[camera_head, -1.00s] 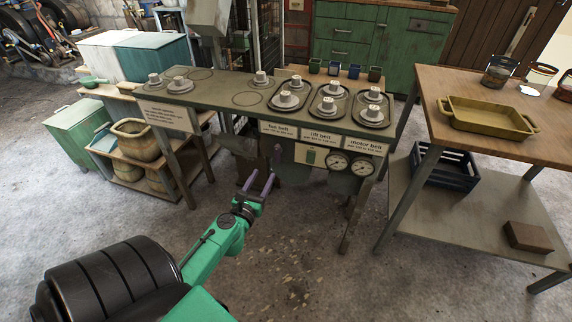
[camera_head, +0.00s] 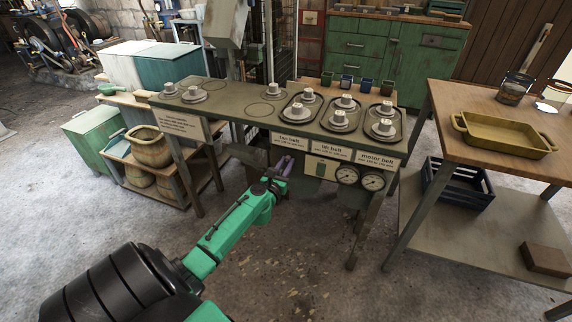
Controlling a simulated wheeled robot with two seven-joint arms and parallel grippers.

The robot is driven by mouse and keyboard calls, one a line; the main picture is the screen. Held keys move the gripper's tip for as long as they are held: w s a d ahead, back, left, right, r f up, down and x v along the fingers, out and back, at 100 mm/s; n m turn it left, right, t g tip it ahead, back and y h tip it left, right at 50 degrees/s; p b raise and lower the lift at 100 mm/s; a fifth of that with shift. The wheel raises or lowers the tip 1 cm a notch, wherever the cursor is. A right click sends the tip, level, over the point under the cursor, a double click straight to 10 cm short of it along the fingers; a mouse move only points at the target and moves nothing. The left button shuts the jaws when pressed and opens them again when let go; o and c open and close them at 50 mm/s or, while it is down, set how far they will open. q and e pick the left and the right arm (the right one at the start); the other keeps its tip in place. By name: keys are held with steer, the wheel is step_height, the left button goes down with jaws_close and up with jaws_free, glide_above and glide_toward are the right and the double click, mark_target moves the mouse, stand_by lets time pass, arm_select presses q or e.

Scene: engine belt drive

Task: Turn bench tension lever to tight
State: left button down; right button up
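The bench (camera_head: 232,110) stands in the middle, with round discs on its top. Its front carries labels that appear to read fan belt (camera_head: 292,140), lift belt (camera_head: 332,149) and motor belt (camera_head: 378,160). The bench tension lever is not clearly visible; a small purple part at the bench front, below the fan belt label, is overlapped by my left gripper. My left gripper (camera_head: 279,171), with purple fingers, reaches up to this spot. I cannot tell whether its fingers touch or close on anything. My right gripper is not in view.
Two dial gauges (camera_head: 346,175) sit on the bench front right of my gripper. A wooden table (camera_head: 470,125) with a yellow tray (camera_head: 505,134) stands at right, a blue crate (camera_head: 457,186) on its lower shelf. A low shelf with pots (camera_head: 148,147) stands left. The floor in front is clear.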

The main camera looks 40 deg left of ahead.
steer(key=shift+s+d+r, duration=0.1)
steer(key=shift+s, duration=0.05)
arm_select(q)
steer(key=shift+d+m+p, duration=0.15)
steer(key=shift+m+p, duration=0.2)
steer(key=shift+m, duration=0.35)
steer(key=shift+w+d+f+m+p, duration=0.1)
steer(key=shift+d+f+m+p, duration=0.2)
steer(key=shift+m, duration=2.45)
steer(key=shift+w+d+f+m+p, duration=0.2)
steer(key=shift+f+m, duration=0.25)
steer(key=shift+m, duration=2.35)
steer(key=shift+d+f+m+p, duration=0.2)
steer(key=shift+d+f+m, duration=0.15)
steer(key=shift+m, duration=2.4)
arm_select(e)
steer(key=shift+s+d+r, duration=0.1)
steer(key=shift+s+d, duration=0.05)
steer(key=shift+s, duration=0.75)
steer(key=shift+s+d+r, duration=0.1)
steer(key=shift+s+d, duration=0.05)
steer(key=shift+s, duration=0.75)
arm_select(q)
steer(key=c, duration=0.7)
jaws_free()
